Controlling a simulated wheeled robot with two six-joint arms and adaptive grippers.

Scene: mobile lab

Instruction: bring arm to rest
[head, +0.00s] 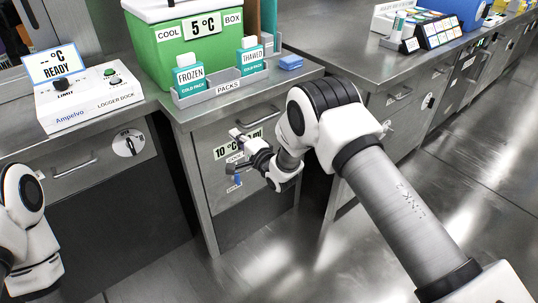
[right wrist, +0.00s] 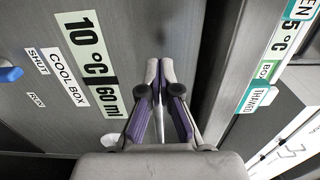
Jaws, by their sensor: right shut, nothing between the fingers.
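My right arm reaches in from the right in the head view. My right gripper (head: 236,150) hangs in front of the grey cabinet front below the green cool box (head: 187,45). In the right wrist view its two fingers (right wrist: 159,68) are together at the tips with nothing between them. The cabinet front there carries a "10 °C 60 ml" label (right wrist: 92,62) and a "COOL BOX" label (right wrist: 63,77). Part of my left arm shows at the left edge of the head view; its gripper is out of the picture.
A rack of packs (head: 222,88) marked FROZEN and THAWED stands at the counter edge, with a blue item (head: 291,62) beside it. A white logger dock (head: 89,98) sits on the left counter. Drawer handles (head: 74,166) stick out. The floor at lower centre is clear.

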